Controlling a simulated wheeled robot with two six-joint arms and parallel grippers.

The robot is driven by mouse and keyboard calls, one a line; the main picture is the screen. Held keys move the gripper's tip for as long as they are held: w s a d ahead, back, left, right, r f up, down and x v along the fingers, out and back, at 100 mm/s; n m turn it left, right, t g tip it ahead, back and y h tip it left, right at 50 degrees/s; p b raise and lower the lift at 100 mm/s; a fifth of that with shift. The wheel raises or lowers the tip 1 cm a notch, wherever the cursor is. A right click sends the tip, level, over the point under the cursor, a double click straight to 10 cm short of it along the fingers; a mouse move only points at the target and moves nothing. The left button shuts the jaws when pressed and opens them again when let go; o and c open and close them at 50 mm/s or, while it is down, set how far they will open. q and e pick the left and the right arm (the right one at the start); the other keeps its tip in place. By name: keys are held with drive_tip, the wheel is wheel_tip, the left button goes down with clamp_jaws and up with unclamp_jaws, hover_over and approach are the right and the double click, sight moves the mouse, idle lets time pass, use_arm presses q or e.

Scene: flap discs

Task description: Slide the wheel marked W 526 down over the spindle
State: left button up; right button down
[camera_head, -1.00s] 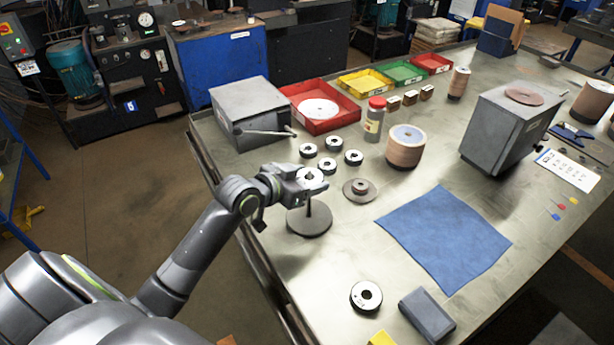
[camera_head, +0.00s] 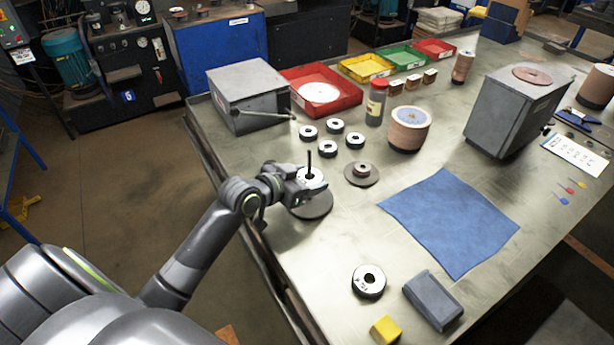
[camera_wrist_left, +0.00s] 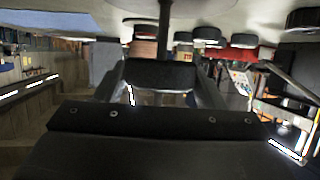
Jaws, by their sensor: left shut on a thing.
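My left gripper (camera_head: 298,188) is shut on a dark wheel with a pale top face (camera_head: 313,176). The wheel is around the upright spindle (camera_head: 309,160), whose thin dark tip stands up through the hole. The spindle's round grey base (camera_head: 314,208) shows below the gripper, with the wheel held above it. The left wrist view shows the wheel's dark rim (camera_wrist_left: 160,75) between the two fingers and the spindle (camera_wrist_left: 165,28) running towards the table. The marking on the held wheel is not readable. My right gripper is not in view.
Several small wheels (camera_head: 327,149) stand behind the spindle. A small flanged disc (camera_head: 361,174) lies just right of it. Another wheel (camera_head: 368,281), a grey block (camera_head: 433,300) and a yellow block (camera_head: 385,330) are near the front. A blue cloth (camera_head: 450,222) lies flat to the right.

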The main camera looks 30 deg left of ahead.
use_arm(q)
drive_tip(key=o, duration=1.2)
drive_tip(key=shift+s, duration=0.1)
drive_tip(key=shift+p+v, duration=0.9)
drive_tip(key=shift+v, duration=7.7)
